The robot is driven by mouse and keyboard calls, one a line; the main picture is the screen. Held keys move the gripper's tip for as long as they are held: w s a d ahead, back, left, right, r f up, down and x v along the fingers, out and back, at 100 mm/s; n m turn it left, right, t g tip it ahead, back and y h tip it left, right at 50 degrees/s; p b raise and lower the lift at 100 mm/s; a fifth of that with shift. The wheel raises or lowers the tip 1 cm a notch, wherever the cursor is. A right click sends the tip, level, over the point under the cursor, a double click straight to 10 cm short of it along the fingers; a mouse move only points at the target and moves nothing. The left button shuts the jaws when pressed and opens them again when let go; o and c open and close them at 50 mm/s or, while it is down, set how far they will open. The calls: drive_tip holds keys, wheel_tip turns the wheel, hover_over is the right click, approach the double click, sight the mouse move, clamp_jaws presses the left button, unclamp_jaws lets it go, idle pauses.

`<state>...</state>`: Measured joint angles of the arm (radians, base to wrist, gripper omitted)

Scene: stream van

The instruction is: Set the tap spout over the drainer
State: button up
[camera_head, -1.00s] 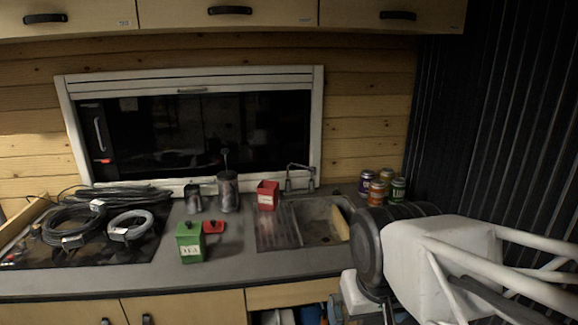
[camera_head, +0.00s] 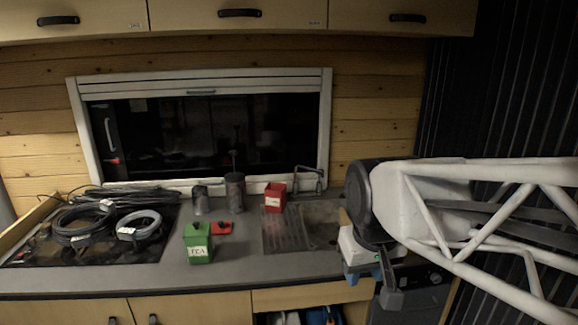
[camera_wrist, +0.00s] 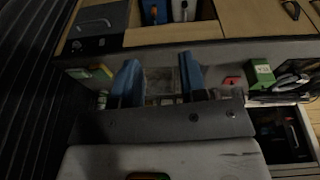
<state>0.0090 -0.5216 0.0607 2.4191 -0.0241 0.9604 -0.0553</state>
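The metal tap (camera_head: 319,180) stands behind the sink. Its thin spout (camera_head: 308,168) runs left near the back edge, with its end close to the red tin. The ribbed drainer (camera_head: 285,232) lies left of the sink basin (camera_head: 322,222). My gripper (camera_head: 385,285) is in front and to the right of the sink, well apart from the tap. In the wrist view, my gripper (camera_wrist: 159,80) has two blue fingers spread wide, with nothing held between them. The tap cannot be made out clearly there, and my arm hides the counter right of the sink.
A red tin (camera_head: 275,198) stands by the drainer's back left corner. A green tin (camera_head: 198,243), a red lid (camera_head: 222,228) and two dark canisters, one of them tall (camera_head: 234,192), stand further left. Coiled cables (camera_head: 85,222) cover the hob. Overhead cupboards (camera_head: 238,14) hang above.

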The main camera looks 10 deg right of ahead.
drive_tip(key=w+d+r+n, duration=0.1)
drive_tip(key=w+r, duration=0.2)
drive_tip(key=w, duration=0.8)
drive_tip(key=w+r+n, duration=0.2)
drive_tip(key=w, duration=0.9)
drive_tip(key=w+d+r+n, duration=0.1)
drive_tip(key=w+r, duration=0.2)
drive_tip(key=w, duration=0.8)
drive_tip(key=w+f+n, duration=0.2)
drive_tip(key=w+f, duration=0.2)
drive_tip(key=w, duration=1.2)
drive_tip(key=w+d+f+n+g+h, duration=0.1)
drive_tip(key=w+f, duration=0.3)
drive_tip(key=w, duration=1.3)
drive_tip(key=shift+d+f+n, duration=0.25)
drive_tip(key=shift+f+n, duration=0.15)
drive_tip(key=shift+n, duration=0.3)
drive_tip(key=shift+f, duration=0.1)
drive_tip(key=shift+w+d+f, duration=0.2)
drive_tip(key=shift+f, duration=1.05)
drive_tip(key=shift+w+d+f, duration=0.15)
drive_tip(key=shift+w+f, duration=0.05)
drive_tip(key=shift+f, duration=1.05)
drive_tip(key=shift+w+d+f, duration=0.2)
drive_tip(key=shift+f, duration=1.05)
clamp_jaws()
